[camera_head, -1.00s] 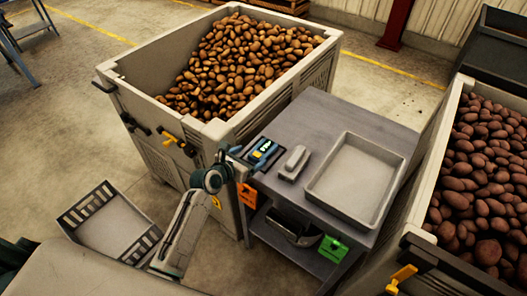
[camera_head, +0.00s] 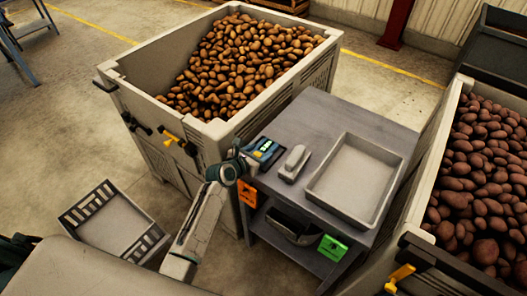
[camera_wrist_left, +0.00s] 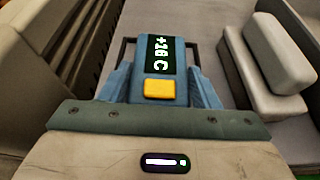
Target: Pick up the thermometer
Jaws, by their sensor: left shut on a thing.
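The thermometer (camera_head: 266,147) is a small blue device at the left edge of the grey side table. In the left wrist view the thermometer (camera_wrist_left: 160,50) shows a dark display reading about +10 C and a yellow button. My left gripper (camera_head: 253,157) reaches it from the left, over the table's edge. In the left wrist view my left gripper (camera_wrist_left: 160,87) has one blue finger on each side of the thermometer and is shut on it. I cannot tell whether the thermometer touches the tabletop. My right gripper is not in view.
The grey table (camera_head: 310,107) also bears a pale blocky device (camera_head: 294,163), close right of the thermometer, and a shallow grey tray (camera_head: 345,217). Potato bins stand behind left (camera_head: 222,130) and at right (camera_head: 447,150). A slotted crate (camera_head: 83,206) lies on the floor at left.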

